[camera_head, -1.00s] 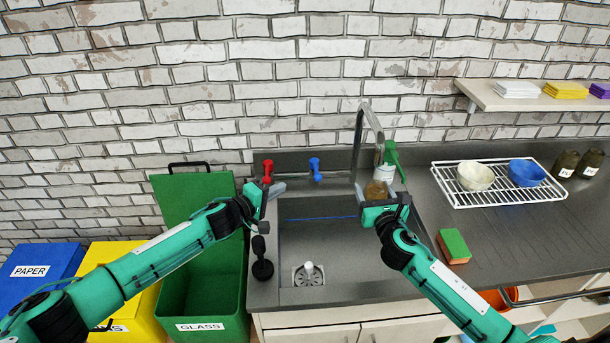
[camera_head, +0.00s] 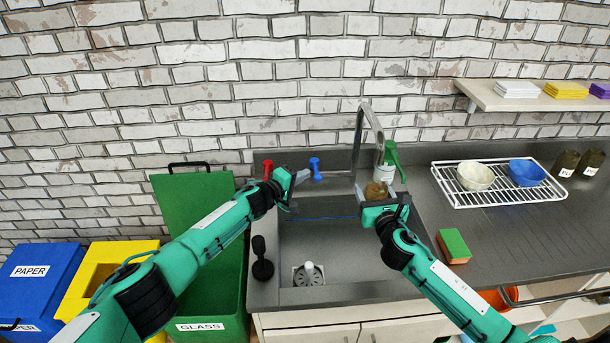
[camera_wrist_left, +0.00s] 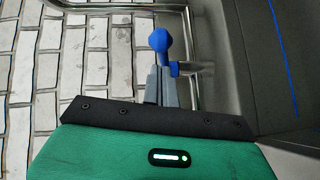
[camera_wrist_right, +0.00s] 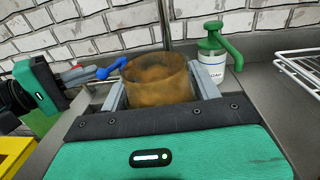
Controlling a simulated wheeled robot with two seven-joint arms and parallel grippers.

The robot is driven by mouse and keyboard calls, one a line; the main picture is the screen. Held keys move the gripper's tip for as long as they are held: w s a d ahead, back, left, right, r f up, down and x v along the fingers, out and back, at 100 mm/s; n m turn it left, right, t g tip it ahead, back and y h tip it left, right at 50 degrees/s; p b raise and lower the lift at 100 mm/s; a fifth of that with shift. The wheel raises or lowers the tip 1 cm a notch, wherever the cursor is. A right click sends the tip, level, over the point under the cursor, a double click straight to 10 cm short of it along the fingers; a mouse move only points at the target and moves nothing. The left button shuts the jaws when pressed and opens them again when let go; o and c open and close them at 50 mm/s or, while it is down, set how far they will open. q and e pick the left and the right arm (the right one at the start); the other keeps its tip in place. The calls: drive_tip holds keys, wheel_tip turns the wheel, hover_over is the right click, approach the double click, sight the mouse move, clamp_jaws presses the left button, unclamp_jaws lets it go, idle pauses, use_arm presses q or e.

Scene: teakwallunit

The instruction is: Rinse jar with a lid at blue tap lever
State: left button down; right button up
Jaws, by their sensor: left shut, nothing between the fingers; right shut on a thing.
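The blue tap lever (camera_head: 316,169) stands at the back of the sink, right of the red lever (camera_head: 268,170). My left gripper (camera_head: 299,177) is shut and empty, its fingertips close to the blue lever. In the left wrist view the blue lever (camera_wrist_left: 160,42) shows just beyond the fingertips; I cannot tell whether they touch. My right gripper (camera_wrist_right: 158,85) is shut on the brown jar (camera_wrist_right: 160,80), holding it over the right side of the sink near the spout (camera_head: 370,121). The jar also shows in the head view (camera_head: 375,190). No lid is seen on it.
A green-topped soap bottle (camera_wrist_right: 213,62) stands right behind the jar. A sponge (camera_head: 453,246) and a wire rack (camera_head: 498,198) with bowls are on the right counter. A plunger-like black tool (camera_head: 262,265) is left of the sink basin (camera_head: 340,265).

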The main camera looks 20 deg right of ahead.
use_arm(q)
drive_tip(key=shift+w+d+f, duration=0.1)
drive_tip(key=shift+w+d, duration=0.1)
drive_tip(key=shift+d, duration=0.35)
drive_tip(key=shift+d, duration=0.1)
drive_tip(key=shift+s+d+f+n+t+y, duration=0.1)
drive_tip(key=shift+s+d+n+t+y, duration=0.35)
drive_tip(key=shift+d+n+t+y, duration=0.35)
drive_tip(key=shift+w, duration=0.1)
drive_tip(key=v, duration=1.2)
drive_tip(key=shift+f, duration=0.3)
use_arm(e)
drive_tip(key=shift+d, duration=0.15)
idle(1.0)
